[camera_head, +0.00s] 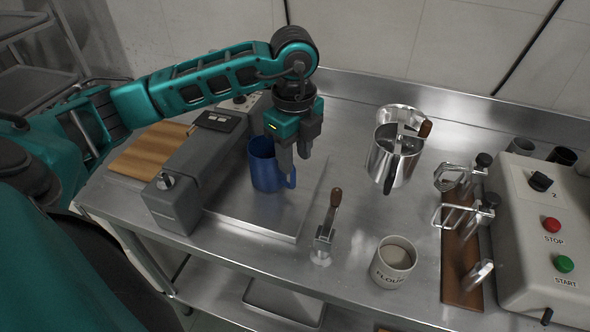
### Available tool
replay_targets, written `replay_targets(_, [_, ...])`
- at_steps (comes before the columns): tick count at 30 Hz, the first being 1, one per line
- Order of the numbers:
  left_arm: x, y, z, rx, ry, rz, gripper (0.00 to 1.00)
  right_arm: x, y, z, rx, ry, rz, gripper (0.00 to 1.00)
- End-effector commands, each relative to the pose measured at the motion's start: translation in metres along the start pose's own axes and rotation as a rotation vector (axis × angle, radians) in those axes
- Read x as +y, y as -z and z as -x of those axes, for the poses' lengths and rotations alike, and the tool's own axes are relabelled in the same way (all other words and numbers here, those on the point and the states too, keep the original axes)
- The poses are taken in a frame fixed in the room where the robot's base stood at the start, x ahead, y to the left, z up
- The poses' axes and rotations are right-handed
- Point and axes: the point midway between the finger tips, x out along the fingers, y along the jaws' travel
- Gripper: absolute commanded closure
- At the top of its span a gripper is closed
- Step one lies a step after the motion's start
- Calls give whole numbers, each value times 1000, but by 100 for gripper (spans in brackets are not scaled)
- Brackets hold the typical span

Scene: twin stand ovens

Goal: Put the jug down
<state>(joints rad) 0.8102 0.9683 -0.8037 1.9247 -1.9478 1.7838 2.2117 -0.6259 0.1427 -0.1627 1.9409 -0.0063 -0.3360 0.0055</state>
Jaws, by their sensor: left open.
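A blue jug (266,172) stands upright on a flat steel plate (250,217) left of the middle of the bench. Its handle (291,179) points to the right. My left gripper (294,160) points down at the jug's right side, its fingers open, with the tips close above the handle. I cannot tell whether a finger touches the jug. The gripper covers part of the jug's right rim. My right gripper is not in view.
A grey machine (186,178) and wooden board (150,150) lie left.

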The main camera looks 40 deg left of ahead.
Motion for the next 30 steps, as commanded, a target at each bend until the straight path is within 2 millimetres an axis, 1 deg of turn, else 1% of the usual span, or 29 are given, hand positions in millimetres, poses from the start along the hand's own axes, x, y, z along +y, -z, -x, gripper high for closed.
replay_targets(1, [-1, 0, 12, 0, 5, 0, 58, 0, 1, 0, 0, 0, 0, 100])
replay_targets(3, [-1, 0, 23, 0, 4, -1, 58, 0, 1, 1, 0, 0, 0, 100])
replay_targets(6, [0, 0, 35, 1, 2, -1, 58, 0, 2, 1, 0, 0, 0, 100])
replay_targets(9, [0, 0, 42, 0, 1, 0, 58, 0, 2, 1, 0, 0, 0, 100])
replay_targets(13, [0, 0, 45, 0, 0, 0, 58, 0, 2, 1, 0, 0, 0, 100])
replay_targets(30, [0, 0, 44, 0, -1, 0, 58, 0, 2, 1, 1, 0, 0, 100])
